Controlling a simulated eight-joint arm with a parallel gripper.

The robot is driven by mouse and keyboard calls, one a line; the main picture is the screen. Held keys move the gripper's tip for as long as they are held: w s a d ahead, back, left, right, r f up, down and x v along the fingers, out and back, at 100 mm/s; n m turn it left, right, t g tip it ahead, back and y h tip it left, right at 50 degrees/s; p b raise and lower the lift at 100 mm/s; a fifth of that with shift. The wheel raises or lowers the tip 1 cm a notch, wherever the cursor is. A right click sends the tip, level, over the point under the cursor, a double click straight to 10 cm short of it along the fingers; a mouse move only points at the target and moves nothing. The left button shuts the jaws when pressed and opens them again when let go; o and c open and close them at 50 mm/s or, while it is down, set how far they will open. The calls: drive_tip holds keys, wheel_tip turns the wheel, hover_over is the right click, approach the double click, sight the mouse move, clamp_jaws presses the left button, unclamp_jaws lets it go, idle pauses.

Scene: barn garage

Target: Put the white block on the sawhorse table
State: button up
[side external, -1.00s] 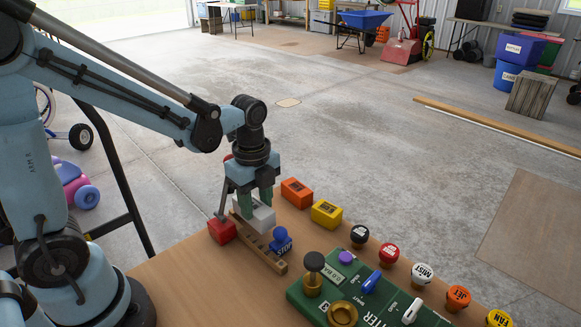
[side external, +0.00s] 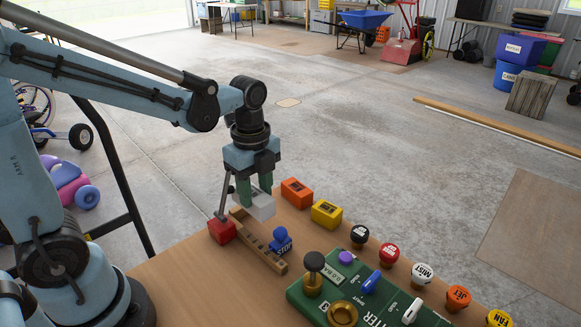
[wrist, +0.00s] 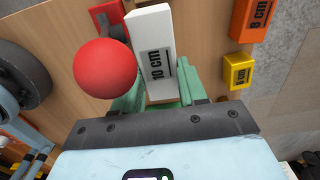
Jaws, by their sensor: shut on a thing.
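The white block (side external: 261,206) is held between the green fingertips of my gripper (side external: 254,190), above the far left part of the wooden table (side external: 190,270). In the wrist view the white block (wrist: 153,55) shows a "10 cm" label between the green fingers (wrist: 158,88). A wooden rack with holes (side external: 262,247) lies on the table just below the block. In the side view the block looks raised above the rack; the exact gap is hard to tell.
A red base with a lever (side external: 222,231) stands left of the rack; its red ball (wrist: 105,68) shows beside the block. A blue stamp-like piece (side external: 281,240), an orange block (side external: 296,193) and a yellow block (side external: 326,213) stand to the right. A green control board (side external: 330,290) fills the front right.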

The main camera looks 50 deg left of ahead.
drive_tip(key=d+r, duration=0.4)
drive_tip(key=d, duration=0.7)
drive_tip(key=w+a+f, duration=0.2)
drive_tip(key=a, duration=0.1)
drive_tip(key=w+a+f, duration=0.2)
drive_tip(key=a, duration=0.1)
drive_tip(key=w+a+f, duration=0.2)
drive_tip(key=a, duration=0.1)
drive_tip(key=shift+w+a+f, duration=0.1)
drive_tip(key=shift+f, duration=2.3)
drive_tip(key=shift+f, duration=0.1)
drive_tip(key=o, duration=1.2)
drive_tip(key=shift+c, duration=0.2)
wheel_tip(320, 180, up, 12)
